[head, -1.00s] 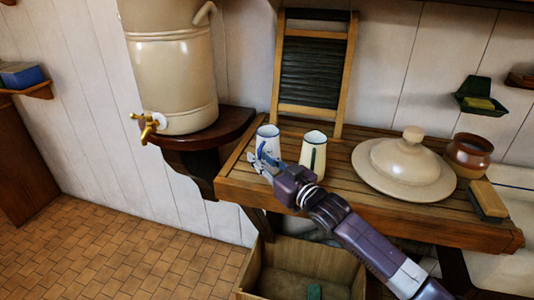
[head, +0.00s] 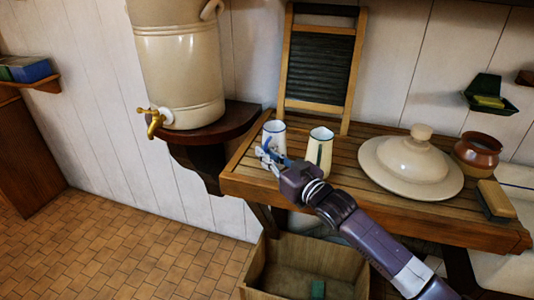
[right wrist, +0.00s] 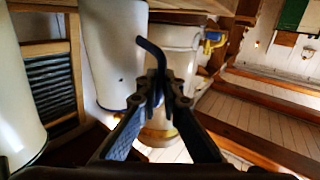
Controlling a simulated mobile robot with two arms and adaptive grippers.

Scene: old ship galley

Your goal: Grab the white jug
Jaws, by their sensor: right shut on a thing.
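A white jug with a blue rim (head: 274,132) stands upright at the left end of the slatted wooden table (head: 345,150). My right gripper (head: 268,156) reaches it from the front. The fingers hide the lower part of the handle. My left gripper is not in view.
A lidded cream dish (head: 410,170), brown pot (head: 478,152) and brush (head: 495,200) are further right. A large urn with a brass tap (head: 180,70) stands left. A wooden crate (head: 300,262) is below.

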